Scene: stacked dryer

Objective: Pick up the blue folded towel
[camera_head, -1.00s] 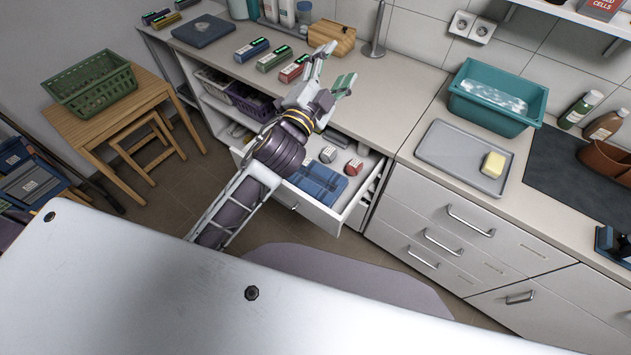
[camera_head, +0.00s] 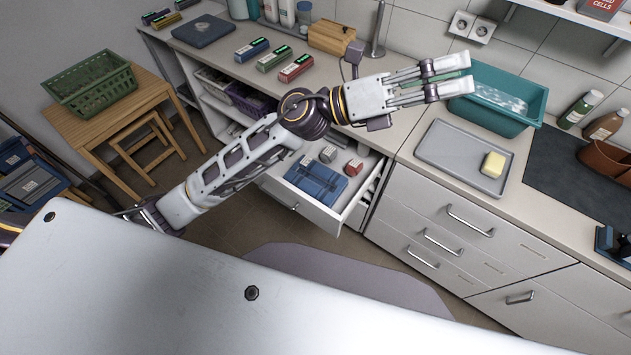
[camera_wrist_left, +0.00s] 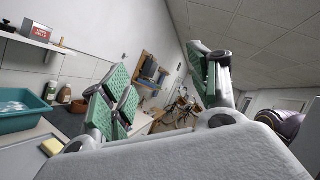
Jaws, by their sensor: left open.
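The blue folded towel (camera_head: 316,181) lies in the open drawer (camera_head: 327,216) under the counter, in the head view. It is a dark blue checked cloth. My left gripper (camera_head: 458,77) is open and empty, well above and to the right of the drawer, in front of the teal basin. Its green-padded fingers (camera_wrist_left: 165,95) are spread apart in the left wrist view and hold nothing. The towel does not show in the left wrist view. My right gripper is in neither view.
Small round and red items lie beside the towel in the drawer. A teal basin (camera_head: 523,98) and a grey tray (camera_head: 444,151) with a yellow block (camera_head: 493,164) stand on the right counter. Several boxes and a wooden block (camera_head: 331,37) stand on the left counter.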

